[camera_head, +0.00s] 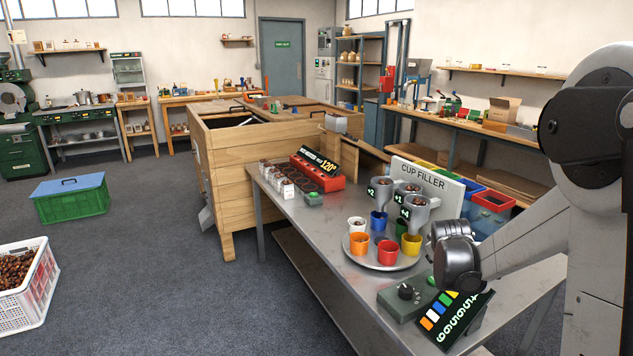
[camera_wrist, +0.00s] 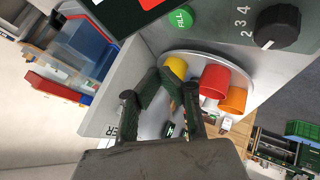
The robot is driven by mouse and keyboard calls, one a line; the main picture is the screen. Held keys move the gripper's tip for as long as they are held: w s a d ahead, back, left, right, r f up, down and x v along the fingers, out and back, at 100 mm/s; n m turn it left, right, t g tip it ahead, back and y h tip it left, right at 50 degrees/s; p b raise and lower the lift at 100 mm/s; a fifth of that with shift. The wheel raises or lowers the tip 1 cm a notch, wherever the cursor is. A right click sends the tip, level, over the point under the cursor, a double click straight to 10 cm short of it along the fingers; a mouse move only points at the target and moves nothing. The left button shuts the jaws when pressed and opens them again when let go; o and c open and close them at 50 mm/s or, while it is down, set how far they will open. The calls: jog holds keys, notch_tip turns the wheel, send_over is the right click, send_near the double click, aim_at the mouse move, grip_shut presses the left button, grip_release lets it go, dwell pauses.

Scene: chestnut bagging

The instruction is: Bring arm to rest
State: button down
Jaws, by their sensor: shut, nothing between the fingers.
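My gripper (camera_wrist: 176,84) shows in the wrist view with its dark fingers shut and nothing held between them. Behind the fingers in that view are a yellow cup (camera_wrist: 176,66), a red cup (camera_wrist: 215,80) and an orange cup (camera_wrist: 234,99) on a round tray. In the head view my arm reaches in from the right, its dark joint beside the cup filler (camera_head: 433,180) and above the steel table (camera_head: 330,238). The gripper fingers cannot be made out in the head view.
The round tray (camera_head: 375,264) with coloured cups stands left of my arm. A dial box (camera_head: 397,302) and a colour-coded panel (camera_head: 440,322) lie close below the arm. A chestnut crate (camera_head: 44,285) and a green bin (camera_head: 72,203) stand on the floor at left.

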jog(key=s+a+r+m+y, duration=0.1)
jog(key=s+a+r, duration=0.6)
jog(key=s+r, duration=0.2)
jog(key=s+a+m+y, duration=0.1)
jog(key=s+a, duration=0.3)
jog(key=s, duration=0.5)
jog(key=s+a+r+m, duration=0.1)
jog(key=s+a, duration=0.3)
jog(key=s, duration=0.5)
jog(key=s+a+r+g+y, duration=0.1)
jog(key=s+a, duration=0.4)
jog(key=s, duration=0.4)
jog(key=shift+s+r+m+y, duration=0.25)
jog(key=shift+m+y, duration=0.05)
jog(key=shift+m, duration=0.1)
jog(key=shift+a, duration=0.1)
